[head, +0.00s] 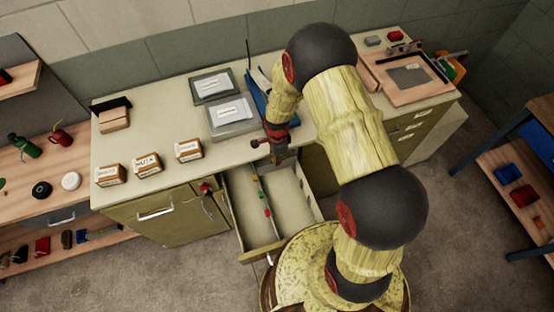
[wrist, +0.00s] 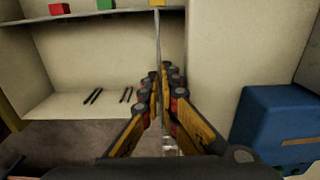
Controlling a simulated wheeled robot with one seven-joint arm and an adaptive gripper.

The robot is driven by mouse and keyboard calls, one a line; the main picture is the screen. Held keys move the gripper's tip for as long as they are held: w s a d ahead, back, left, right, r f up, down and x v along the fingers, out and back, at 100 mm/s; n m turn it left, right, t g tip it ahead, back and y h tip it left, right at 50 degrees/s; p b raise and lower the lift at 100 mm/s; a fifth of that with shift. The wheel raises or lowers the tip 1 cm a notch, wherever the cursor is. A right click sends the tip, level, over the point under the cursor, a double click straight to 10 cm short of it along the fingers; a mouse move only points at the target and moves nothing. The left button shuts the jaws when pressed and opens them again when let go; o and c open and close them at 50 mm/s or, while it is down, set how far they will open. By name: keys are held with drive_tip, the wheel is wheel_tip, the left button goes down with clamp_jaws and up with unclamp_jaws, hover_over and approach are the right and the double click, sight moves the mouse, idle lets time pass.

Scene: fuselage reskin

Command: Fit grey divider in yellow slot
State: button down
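My gripper (wrist: 165,95) is closed on a thin grey divider (wrist: 157,45), seen nearly edge-on in the wrist view. In the head view my gripper (head: 278,156) is over the back part of the open drawer (head: 290,195). Along the drawer's inner wall are a yellow marker (head: 255,178), a green one (head: 262,195) and a red one (head: 267,212). In the wrist view the yellow marker (wrist: 157,3) is at the top edge, in line with the divider's far end. I cannot tell whether the divider touches the slot; its lower edge is hidden by the fingers.
Thin dark items (wrist: 93,96) lie in a drawer compartment. A blue object (wrist: 275,125) stands at the right in the wrist view. Labelled boxes (head: 147,164) and grey trays (head: 232,114) are on the counter (head: 165,115). A wooden tray (head: 408,76) is at the right.

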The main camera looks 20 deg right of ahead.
drive_tip(key=shift+f+b, duration=2.25)
drive_tip(key=shift+f, duration=0.8)
drive_tip(key=c, duration=2.1)
unclamp_jaws()
drive_tip(key=shift+r, duration=0.1)
drive_tip(key=shift+o, duration=0.7)
drive_tip(key=shift+w+r, duration=0.15)
drive_tip(key=shift+w, duration=0.1)
wheel_tip(320, 180, up, 10)
hover_over(277, 167)
drive_tip(key=shift+w+r, duration=0.1)
drive_tip(key=shift+w, duration=0.1)
drive_tip(key=shift+s+r, duration=0.25)
drive_tip(key=shift+r, duration=0.45)
